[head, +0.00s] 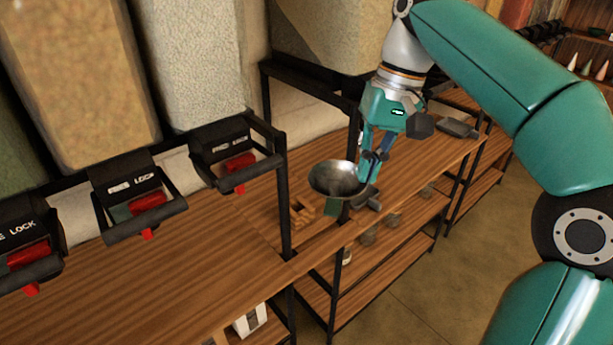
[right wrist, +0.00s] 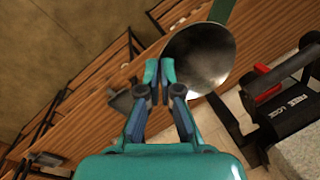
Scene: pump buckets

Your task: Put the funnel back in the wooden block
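The funnel (head: 330,181) is a grey metal cone with its wide mouth facing up, over the shelf top in the head view. It also shows large in the right wrist view (right wrist: 205,58). My right gripper (head: 371,168) is at the funnel's right rim, its fingertips (right wrist: 160,70) close together and appearing to pinch the rim. The wooden block (head: 300,214) is a light brown piece with a dark opening, just left of and below the funnel in the head view. My left gripper is in neither view.
Black dispensers with red levers (head: 237,164) line the left. A black shelf post (head: 284,200) stands left of the block. A green piece (head: 333,207) shows below the funnel. The shelf top (head: 200,265) is mostly clear at front left.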

